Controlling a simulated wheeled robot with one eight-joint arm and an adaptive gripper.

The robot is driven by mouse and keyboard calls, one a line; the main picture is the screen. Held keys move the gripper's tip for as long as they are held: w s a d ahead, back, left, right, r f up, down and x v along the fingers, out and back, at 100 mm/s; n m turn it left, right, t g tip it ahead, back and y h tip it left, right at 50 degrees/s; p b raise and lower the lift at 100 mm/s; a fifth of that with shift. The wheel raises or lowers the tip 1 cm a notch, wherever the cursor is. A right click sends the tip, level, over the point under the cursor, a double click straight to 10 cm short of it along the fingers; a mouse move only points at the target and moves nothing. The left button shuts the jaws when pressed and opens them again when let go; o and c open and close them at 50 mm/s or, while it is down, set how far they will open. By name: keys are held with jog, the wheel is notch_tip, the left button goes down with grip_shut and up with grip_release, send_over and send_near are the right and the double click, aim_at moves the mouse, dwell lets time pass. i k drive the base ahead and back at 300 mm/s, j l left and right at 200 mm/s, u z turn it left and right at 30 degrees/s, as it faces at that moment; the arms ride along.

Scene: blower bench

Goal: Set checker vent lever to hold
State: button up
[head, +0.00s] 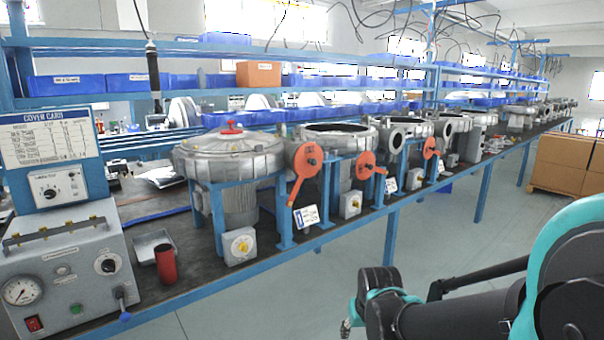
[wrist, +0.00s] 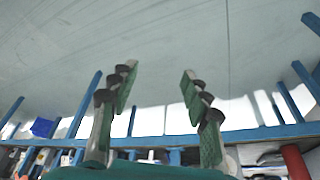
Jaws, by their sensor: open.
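The checker (head: 70,262) is a grey box with a top handle at the lower left of the head view. It has a round gauge (head: 20,291), a red switch, a green button and a dark knob. A small lever with a dark blue knob (head: 119,292) sits at its lower right front corner, and I take it for the vent lever. Any position markings are too small to read. My gripper (wrist: 158,85) is open and empty in the wrist view, its fingers spread wide above the floor. In the head view my arm is at the lower right, well apart from the checker.
A red cup (head: 166,264) and a metal scoop (head: 152,245) are right of the checker. Blower housings (head: 232,155) with orange levers (head: 304,170) line the bench. A knob box (head: 58,186) and card stand behind the checker. The floor (head: 290,300) before the bench is clear.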

aim_at(125, 316)
jog(key=u, duration=1.55)
jog(key=k+l+z, duration=0.25)
jog(key=z, duration=0.2)
jog(key=k+l+z, duration=0.2)
jog(key=l+z, duration=0.2)
